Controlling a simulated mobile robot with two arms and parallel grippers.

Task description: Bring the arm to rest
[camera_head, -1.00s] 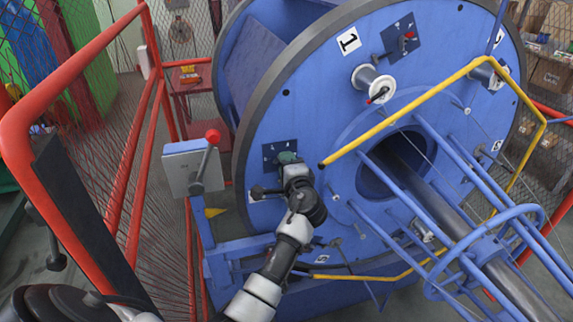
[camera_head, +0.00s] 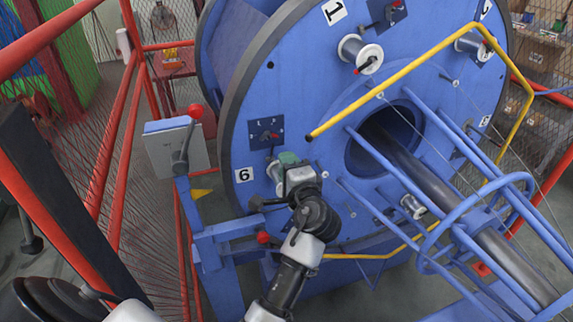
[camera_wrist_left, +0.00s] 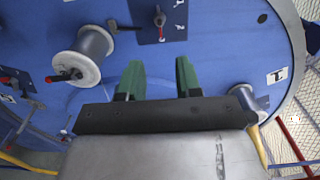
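My right gripper is not in view.
A yellow bent rail (camera_head: 400,78) and blue tubes (camera_head: 440,150) stand in front of the disc on the right. A grey box with a red-knobbed lever (camera_head: 187,135) stands left of my gripper. Red guard rails (camera_head: 120,140) with mesh line the left side.

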